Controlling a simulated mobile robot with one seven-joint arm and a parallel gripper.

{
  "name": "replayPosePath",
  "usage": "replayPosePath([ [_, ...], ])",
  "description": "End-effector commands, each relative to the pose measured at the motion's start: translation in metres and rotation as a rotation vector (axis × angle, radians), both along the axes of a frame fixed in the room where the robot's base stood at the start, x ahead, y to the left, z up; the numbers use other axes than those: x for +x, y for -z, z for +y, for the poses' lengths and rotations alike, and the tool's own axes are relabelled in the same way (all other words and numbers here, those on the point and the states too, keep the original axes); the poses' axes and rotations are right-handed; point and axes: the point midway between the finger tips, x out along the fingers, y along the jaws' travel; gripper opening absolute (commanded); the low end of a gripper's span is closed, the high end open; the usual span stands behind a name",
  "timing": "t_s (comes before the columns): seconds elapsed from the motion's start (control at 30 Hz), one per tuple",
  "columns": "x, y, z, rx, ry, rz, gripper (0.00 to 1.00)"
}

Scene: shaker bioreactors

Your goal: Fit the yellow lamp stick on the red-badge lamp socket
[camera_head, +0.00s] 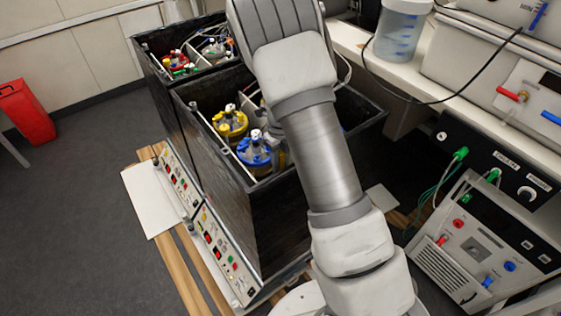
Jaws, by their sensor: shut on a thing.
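My arm rises through the middle of the head view and hides part of the black boxes. My gripper cannot be made out; the end of the arm is hidden behind its own links. I cannot make out the yellow lamp stick or the red-badge lamp socket. The near black box (285,222) holds a vessel with a yellow top (230,124) and a vessel with a blue top (255,152). The far black box (157,82) holds a red-topped vessel (176,61) and other fittings.
Control panels (222,256) with buttons run along the boxes' left side, by a white sheet (150,200). A bench with a clear tub (399,32) and instruments with cables (485,245) stand at right. A red bin (27,112) stands far left; the grey floor between is clear.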

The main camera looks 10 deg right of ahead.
Motion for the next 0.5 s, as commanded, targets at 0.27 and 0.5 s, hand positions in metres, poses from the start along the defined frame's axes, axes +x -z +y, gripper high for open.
replayPosePath([
  [0.27,-0.0001,0.0043,-0.0001,0.000,0.000,0.000,0.00],
  [0.5,0.0001,0.0079,-0.0002,-0.001,0.000,0.000,0.00],
])
